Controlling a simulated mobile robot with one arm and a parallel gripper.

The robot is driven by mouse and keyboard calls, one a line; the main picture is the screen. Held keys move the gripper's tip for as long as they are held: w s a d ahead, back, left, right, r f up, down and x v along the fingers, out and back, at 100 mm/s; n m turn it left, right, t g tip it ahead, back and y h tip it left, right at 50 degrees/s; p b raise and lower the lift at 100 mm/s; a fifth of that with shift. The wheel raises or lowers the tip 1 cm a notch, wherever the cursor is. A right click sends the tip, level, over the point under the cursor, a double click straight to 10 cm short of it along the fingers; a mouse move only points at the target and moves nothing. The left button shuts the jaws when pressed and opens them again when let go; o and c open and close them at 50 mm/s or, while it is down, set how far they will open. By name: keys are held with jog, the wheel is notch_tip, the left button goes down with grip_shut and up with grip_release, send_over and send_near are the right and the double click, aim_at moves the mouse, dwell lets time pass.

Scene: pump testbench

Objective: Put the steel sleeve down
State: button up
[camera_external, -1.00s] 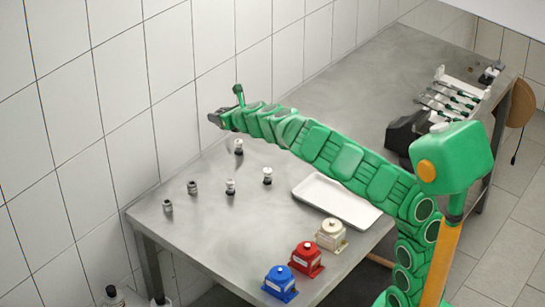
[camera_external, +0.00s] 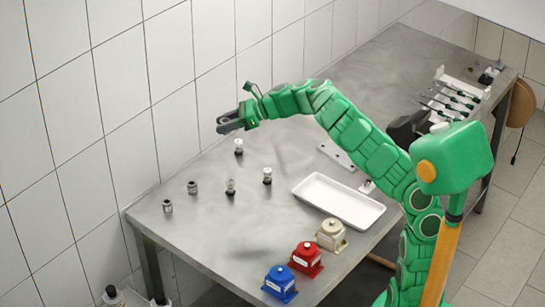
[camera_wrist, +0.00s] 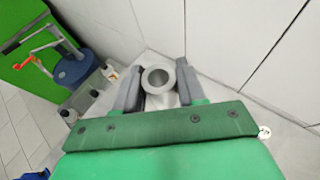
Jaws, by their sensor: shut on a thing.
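My gripper (camera_external: 228,123) is held above the far left part of the steel table, near the tiled wall. In the wrist view its two grey fingers (camera_wrist: 160,68) are closed on the steel sleeve (camera_wrist: 158,92), a short grey ring with an open bore facing the camera. The sleeve is hard to make out in the external view.
Two small grey fittings (camera_external: 192,187) stand at the table's left, with several black-and-white fittings (camera_external: 267,176) nearby. A white tray (camera_external: 338,201) is right of them. Blue (camera_external: 281,282), red (camera_external: 306,258) and beige (camera_external: 331,234) pump housings line the front edge. Free table lies between the fittings.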

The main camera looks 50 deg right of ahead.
jog(key=shift+s+d+n+g+y, duration=0.5)
jog(key=shift+s+n+g+y, duration=0.7)
jog(key=shift+s, duration=1.05)
send_over(213, 178)
jog(key=shift+s+f, duration=0.15)
jog(key=shift+f, duration=5.05)
jog(key=shift+s+f, duration=0.1)
jog(key=shift+f, duration=5.1)
jog(key=shift+w+f, duration=0.35)
jog(key=shift+f, duration=1.5)
jog(key=shift+f, duration=0.1)
jog(key=o, duration=1.2)
